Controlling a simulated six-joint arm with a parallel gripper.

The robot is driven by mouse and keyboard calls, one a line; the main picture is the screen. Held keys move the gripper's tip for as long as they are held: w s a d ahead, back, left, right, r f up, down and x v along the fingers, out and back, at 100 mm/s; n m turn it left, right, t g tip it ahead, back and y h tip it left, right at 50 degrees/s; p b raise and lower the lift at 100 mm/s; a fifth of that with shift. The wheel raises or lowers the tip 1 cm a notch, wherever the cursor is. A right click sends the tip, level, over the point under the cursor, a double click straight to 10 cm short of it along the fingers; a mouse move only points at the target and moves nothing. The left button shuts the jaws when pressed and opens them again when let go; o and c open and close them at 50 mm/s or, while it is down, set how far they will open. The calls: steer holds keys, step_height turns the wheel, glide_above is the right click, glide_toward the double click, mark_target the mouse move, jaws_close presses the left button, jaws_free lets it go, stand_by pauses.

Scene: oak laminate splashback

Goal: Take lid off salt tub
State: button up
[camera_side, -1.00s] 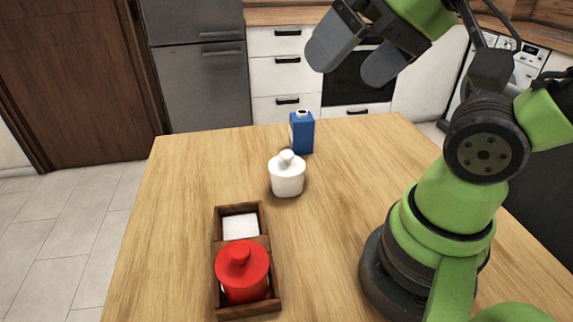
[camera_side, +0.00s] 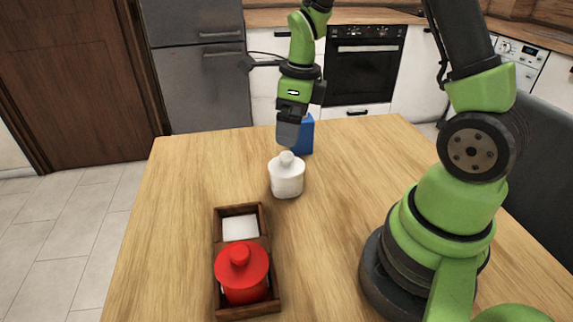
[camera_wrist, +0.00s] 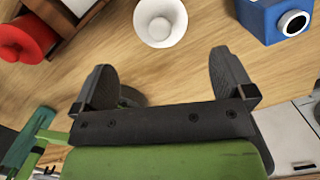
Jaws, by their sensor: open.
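A white tub (camera_side: 287,182) with a round-knobbed white lid (camera_side: 287,163) stands upright on the table in the side view. A red tub (camera_side: 243,280) with a red knobbed lid (camera_side: 241,262) stands in a wooden caddy. No label shows which one holds salt. My gripper (camera_side: 288,140) points down just above and behind the white lid's knob in the side view. In the wrist view my gripper (camera_wrist: 163,62) is open and empty, with the white lid (camera_wrist: 160,20) ahead of the fingertips, centred between them. No contact shows.
A blue carton (camera_side: 304,135) stands behind the white tub, partly hidden by my gripper; it also shows in the wrist view (camera_wrist: 278,20). The wooden caddy (camera_side: 272,305) holds something white and square (camera_side: 240,228). The table's left side is clear.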

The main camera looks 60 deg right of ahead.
mark_target(287, 154)
steer(key=f, duration=0.6)
steer(key=w+f, duration=0.1)
steer(key=f, duration=0.2)
steer(key=shift+a, duration=0.25)
steer(key=shift+c, duration=0.5)
steer(key=c, duration=0.7)
